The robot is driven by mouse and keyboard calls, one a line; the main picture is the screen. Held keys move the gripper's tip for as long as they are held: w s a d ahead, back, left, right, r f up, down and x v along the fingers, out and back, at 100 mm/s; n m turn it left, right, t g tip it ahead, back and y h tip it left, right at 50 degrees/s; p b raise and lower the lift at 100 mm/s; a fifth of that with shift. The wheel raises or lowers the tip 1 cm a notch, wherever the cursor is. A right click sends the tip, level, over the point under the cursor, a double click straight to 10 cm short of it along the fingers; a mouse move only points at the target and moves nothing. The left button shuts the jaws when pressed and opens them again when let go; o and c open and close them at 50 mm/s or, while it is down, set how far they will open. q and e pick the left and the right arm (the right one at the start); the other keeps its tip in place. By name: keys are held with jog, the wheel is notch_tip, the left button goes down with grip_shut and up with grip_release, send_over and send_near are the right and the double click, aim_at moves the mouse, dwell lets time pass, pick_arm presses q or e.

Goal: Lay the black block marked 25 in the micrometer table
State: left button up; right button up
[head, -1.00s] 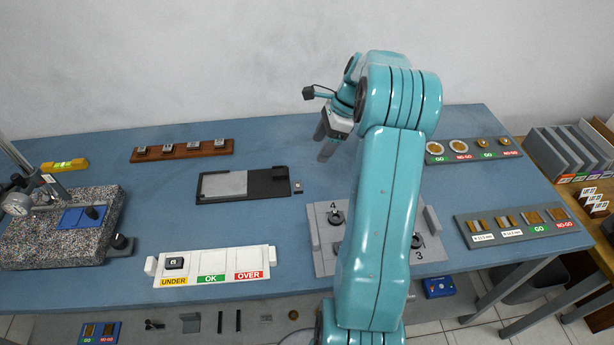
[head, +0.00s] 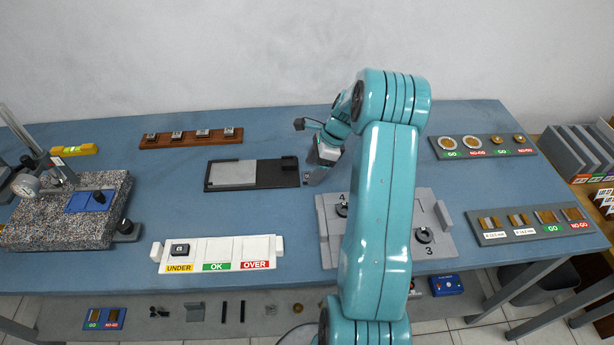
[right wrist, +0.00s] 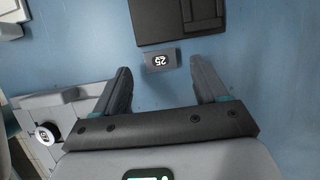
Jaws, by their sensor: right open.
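The block marked 25 (right wrist: 161,60) lies on the blue bench, dark with a pale numbered face in the right wrist view. It lies just off the edge of a black fixture (right wrist: 160,32). In the head view that fixture (head: 272,173) carries a grey plate (head: 233,174); I cannot tell for sure that it is the micrometer table. My right gripper (head: 318,176) is open and empty. In the right wrist view its fingertips (right wrist: 161,68) stand to either side of the block, with gaps on both sides. My left gripper is not in view.
A white UNDER/OK/OVER tray (head: 224,251) with one dark block stands in front. A grey plate with numbered knobs (head: 330,250) is partly behind my right arm. A granite stand (head: 40,235) is at left, a wooden rack (head: 165,139) behind.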

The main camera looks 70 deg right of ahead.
jog(key=shift+x, duration=1.15)
jog(key=shift+c, duration=0.3)
jog(key=c, duration=1.2)
jog(key=shift+r, duration=0.15)
